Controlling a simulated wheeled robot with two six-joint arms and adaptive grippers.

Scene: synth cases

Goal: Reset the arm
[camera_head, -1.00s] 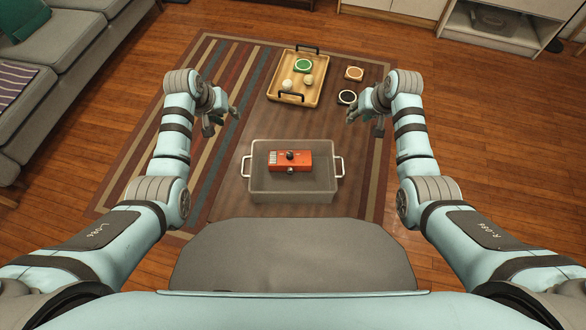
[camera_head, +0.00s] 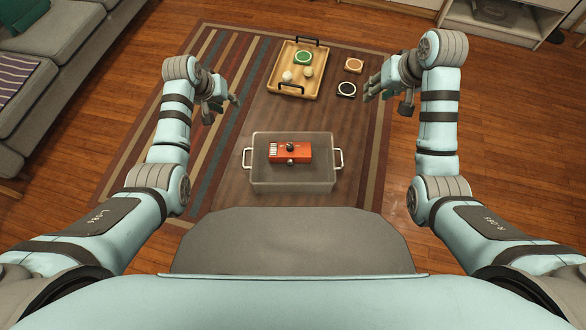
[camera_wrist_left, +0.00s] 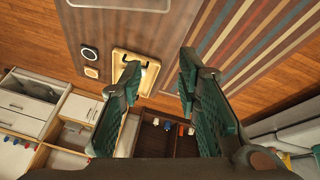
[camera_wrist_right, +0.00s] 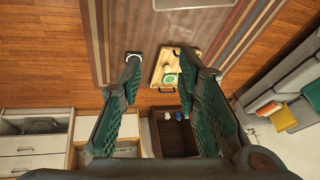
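My left gripper (camera_head: 221,108) hangs in the air on the left of the head view, over the striped rug. It is open and empty, with its two fingers apart in the left wrist view (camera_wrist_left: 158,62). My right gripper (camera_head: 385,101) hangs in the air on the right, near the dark coaster in the picture. It is also open and empty, with its fingers apart in the right wrist view (camera_wrist_right: 160,62). Neither gripper touches any object.
A grey bin (camera_head: 292,186) with a red-orange device (camera_head: 301,151) inside stands in front of me. Beyond it is a wooden tray (camera_head: 283,86) holding a green-topped item (camera_head: 303,57) and two pale round things. A brown coaster (camera_head: 353,66) and a dark coaster (camera_head: 346,89) lie right of it.

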